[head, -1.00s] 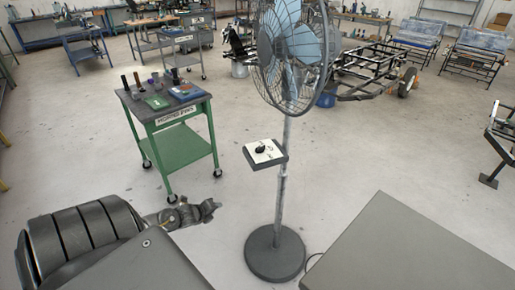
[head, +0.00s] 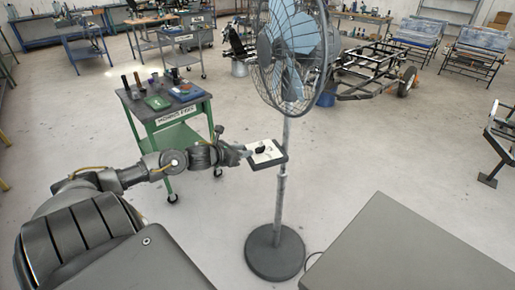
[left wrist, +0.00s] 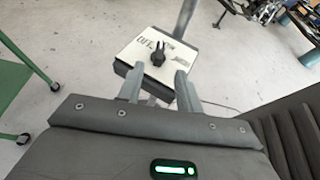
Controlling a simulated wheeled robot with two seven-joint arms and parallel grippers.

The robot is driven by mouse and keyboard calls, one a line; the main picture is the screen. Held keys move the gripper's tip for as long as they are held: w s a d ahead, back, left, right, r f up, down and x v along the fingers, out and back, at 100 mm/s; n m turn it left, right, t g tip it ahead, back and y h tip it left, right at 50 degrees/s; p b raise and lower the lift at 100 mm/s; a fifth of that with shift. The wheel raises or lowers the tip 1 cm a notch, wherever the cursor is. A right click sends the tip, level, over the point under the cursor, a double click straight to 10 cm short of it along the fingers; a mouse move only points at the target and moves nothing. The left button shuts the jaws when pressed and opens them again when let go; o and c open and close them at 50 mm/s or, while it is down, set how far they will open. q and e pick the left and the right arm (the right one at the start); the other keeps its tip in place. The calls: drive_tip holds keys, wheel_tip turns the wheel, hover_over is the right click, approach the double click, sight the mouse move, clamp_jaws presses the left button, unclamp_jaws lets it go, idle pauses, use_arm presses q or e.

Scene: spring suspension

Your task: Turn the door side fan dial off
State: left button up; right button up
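The pedestal fan (head: 288,60) stands upright on a round base, with a small control box on its pole. The box has a white top (head: 266,152) and a black dial (head: 261,150) on it. The box (left wrist: 160,55) and black dial (left wrist: 158,55) also show in the left wrist view, with a word by the dial that looks like "OUT" or "OFF". My left gripper (head: 243,151) is at the box's left side. In the left wrist view its two fingers (left wrist: 157,87) are apart and empty, just short of the dial. My right gripper is not in view.
A green cart (head: 175,125) with tools on top stands left of the fan, behind my left arm. A blue bucket and a black frame with wheels (head: 375,75) stand behind the fan. The floor around the fan base is clear.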

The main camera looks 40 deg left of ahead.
sight(258, 148)
use_arm(q)
drive_tip(key=p+x, duration=0.1)
drive_tip(key=x, duration=0.7)
drive_tip(key=shift+w+d+f+p, duration=0.1)
drive_tip(key=shift+w+f+p, duration=0.05)
drive_tip(key=shift+w+p, duration=0.15)
clamp_jaws()
